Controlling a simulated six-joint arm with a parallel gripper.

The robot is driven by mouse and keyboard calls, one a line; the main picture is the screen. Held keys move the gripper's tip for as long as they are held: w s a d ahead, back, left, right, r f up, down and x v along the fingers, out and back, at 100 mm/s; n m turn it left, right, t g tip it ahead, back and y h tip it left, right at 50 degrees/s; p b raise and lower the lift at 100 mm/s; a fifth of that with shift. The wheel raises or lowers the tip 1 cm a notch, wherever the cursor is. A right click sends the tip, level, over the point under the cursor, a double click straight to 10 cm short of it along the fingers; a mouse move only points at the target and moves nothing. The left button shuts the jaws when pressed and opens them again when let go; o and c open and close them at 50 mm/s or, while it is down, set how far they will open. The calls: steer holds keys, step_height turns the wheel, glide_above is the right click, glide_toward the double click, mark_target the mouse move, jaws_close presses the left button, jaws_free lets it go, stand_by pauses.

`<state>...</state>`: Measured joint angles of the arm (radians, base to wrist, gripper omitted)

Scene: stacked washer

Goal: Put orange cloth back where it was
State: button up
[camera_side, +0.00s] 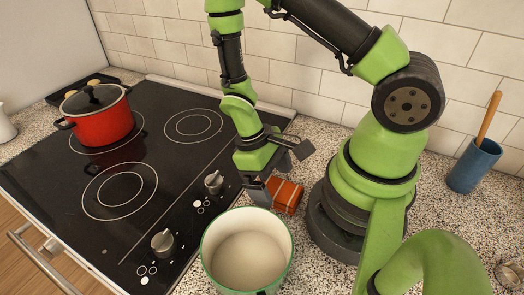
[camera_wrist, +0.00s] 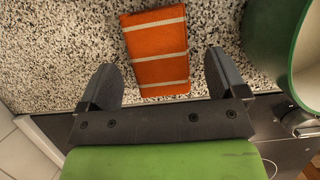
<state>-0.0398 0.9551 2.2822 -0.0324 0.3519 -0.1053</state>
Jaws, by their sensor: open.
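The orange cloth (camera_side: 286,195) is folded, with pale stripes. It lies on the speckled counter between the white pot and the base of my arm. In the wrist view the cloth (camera_wrist: 157,52) shows whole, just beyond and between my fingertips. My gripper (camera_side: 262,187) is above the counter beside the cloth, pointing down.
A red lidded pot (camera_side: 101,118) sits on the black cooktop (camera_side: 150,150). A blue crock (camera_side: 473,166) with a wooden handle is at right. Tiled wall (camera_side: 300,62) runs behind.

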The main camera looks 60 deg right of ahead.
steer(key=w+r+m+t+y, duration=0.1)
steer(key=w+r+t, duration=0.15)
steer(key=r, duration=0.85)
steer(key=w+r+m+t, duration=0.1)
steer(key=r+t, duration=0.2)
steer(key=r, duration=0.7)
steer(key=s+a+r+m+t+y, duration=0.1)
steer(key=s+r+m+t, duration=0.1)
steer(key=s+r+t, duration=0.3)
step_height(320, 180, up, 3)
steer(key=shift+s+a+f+t, duration=0.1)
steer(key=shift+s+a+t, duration=0.25)
steer(key=shift+t, duration=0.3)
